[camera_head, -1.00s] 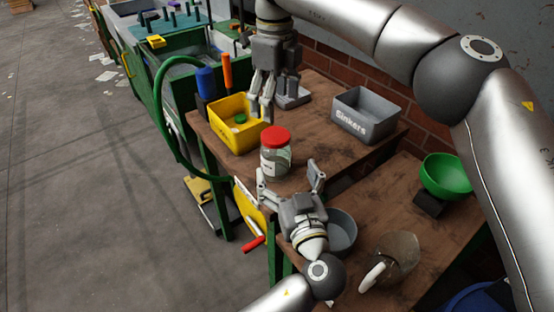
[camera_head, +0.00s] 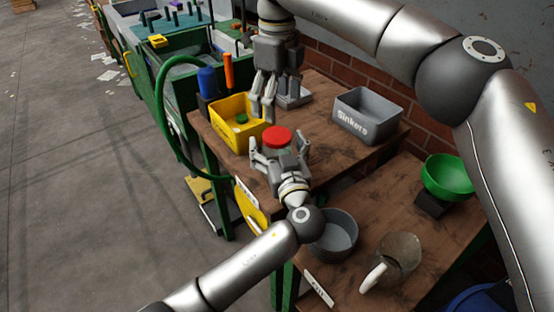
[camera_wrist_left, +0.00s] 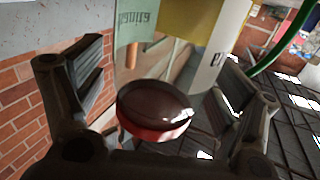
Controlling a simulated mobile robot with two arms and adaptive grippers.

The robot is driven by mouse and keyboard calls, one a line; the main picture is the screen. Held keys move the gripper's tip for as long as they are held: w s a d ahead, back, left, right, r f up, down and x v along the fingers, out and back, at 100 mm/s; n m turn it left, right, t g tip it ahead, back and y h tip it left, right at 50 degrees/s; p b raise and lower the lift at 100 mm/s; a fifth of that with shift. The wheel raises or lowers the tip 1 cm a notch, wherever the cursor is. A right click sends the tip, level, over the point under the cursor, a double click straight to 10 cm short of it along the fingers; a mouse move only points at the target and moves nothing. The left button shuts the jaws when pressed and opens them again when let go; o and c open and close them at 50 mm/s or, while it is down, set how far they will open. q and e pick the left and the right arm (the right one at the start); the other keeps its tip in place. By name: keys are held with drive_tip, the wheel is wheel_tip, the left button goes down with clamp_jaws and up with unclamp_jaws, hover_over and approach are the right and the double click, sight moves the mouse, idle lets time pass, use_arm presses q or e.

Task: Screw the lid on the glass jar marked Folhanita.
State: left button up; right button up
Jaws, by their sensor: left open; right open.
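A red lid (camera_head: 277,135) sits on top of a glass jar (camera_head: 271,150) near the table's left edge. Whether the lid is screwed tight cannot be told. The jar's lower body and label are hidden behind my left gripper (camera_head: 279,146), so the name cannot be read. That gripper is open, with one finger on each side of the jar; contact cannot be told. In the left wrist view, the red lid (camera_wrist_left: 155,112) shows between the spread fingers. My right gripper (camera_head: 263,106) is open and empty, pointing down beside the yellow bin, behind the jar.
The yellow bin (camera_head: 222,134) holds a small green piece. A grey Sinkers bin (camera_head: 366,125) stands at the table's right. A blue bottle and an orange-handled tool stand at the back left. A grey bowl (camera_head: 333,250), a pitcher (camera_head: 408,247) and a green bowl (camera_head: 448,190) occupy the lower bench.

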sight(277, 134)
use_arm(q)
clamp_jaws()
use_arm(e)
drive_tip(key=n, duration=0.6)
drive_tip(key=shift+a, duration=0.1)
drive_tip(key=n, duration=0.4)
drive_tip(key=shift+n, duration=0.4)
drive_tip(key=n, duration=1.1)
drive_tip(key=shift+r+n, duration=0.1)
drive_tip(key=shift+n, duration=0.3)
drive_tip(key=shift+f, duration=4.05)
drive_tip(key=shift+c, duration=0.3)
